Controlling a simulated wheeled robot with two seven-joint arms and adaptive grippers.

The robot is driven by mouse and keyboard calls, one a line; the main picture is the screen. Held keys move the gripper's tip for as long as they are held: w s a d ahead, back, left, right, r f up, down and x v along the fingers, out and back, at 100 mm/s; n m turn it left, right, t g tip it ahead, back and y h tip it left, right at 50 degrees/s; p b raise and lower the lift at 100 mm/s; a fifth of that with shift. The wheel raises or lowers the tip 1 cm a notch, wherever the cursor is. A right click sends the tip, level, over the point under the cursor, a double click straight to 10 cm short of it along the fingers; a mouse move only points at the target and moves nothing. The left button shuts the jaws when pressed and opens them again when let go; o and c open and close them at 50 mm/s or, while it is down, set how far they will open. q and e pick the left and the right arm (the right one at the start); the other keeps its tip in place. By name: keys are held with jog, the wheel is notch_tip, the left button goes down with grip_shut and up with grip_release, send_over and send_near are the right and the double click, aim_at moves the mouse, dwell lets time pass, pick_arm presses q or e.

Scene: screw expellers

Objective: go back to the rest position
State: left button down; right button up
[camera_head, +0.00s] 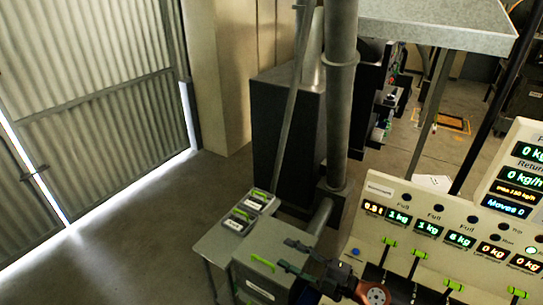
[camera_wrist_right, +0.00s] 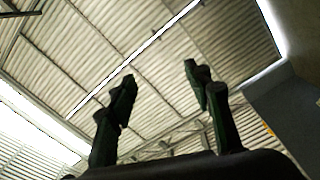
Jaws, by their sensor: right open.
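My right gripper (camera_head: 286,254) shows at the bottom middle of the head view, in front of the control panel and over a grey-green box (camera_head: 258,278). Its fingers point left. In the right wrist view my right gripper (camera_wrist_right: 160,76) has two dark fingers spread apart, with nothing between them. My left gripper is in neither view.
A control panel (camera_head: 455,222) with lit displays and green-handled levers stands at the right. Small grey boxes with green handles (camera_head: 250,208) sit on a low stand. A vertical pipe (camera_head: 341,100) rises behind. The floor (camera_head: 130,240) at the left is clear.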

jog(key=w+d+m+t+h, duration=0.3)
jog(key=d+m+t+h, duration=0.7)
jog(key=d+m+h, duration=0.75)
jog(key=s+d+f+m+g+h, duration=0.1)
jog(key=s+d+f+m+g, duration=0.3)
jog(key=d+f, duration=0.35)
jog(key=s+d+f+m+g, duration=0.2)
jog(key=s+d+f+g, duration=0.2)
jog(key=s+d+f, duration=0.4)
jog(key=s+a+f+g+y, duration=0.15)
jog(key=s+f+g, duration=0.25)
jog(key=s+f, duration=0.45)
jog(key=s+a+f+g+y, duration=0.15)
jog(key=s+f+g, duration=0.35)
jog(key=s, duration=0.6)
jog(key=s+a+f+b+x, duration=0.1)
jog(key=s+b+x, duration=0.25)
jog(key=x, duration=1.35)
jog(key=s+f+b+x, duration=0.15)
jog(key=s+x, duration=0.25)
jog(key=x, duration=1.3)
jog(key=s+f+g+b, duration=0.1)
jog(key=s+f+b, duration=0.5)
jog(key=s+f, duration=1.4)
notch_tip(320, 180, down, 4)
jog(key=shift+s+a+f+g, duration=0.1)
jog(key=shift+s+a+g, duration=0.2)
jog(key=shift+a, duration=0.1)
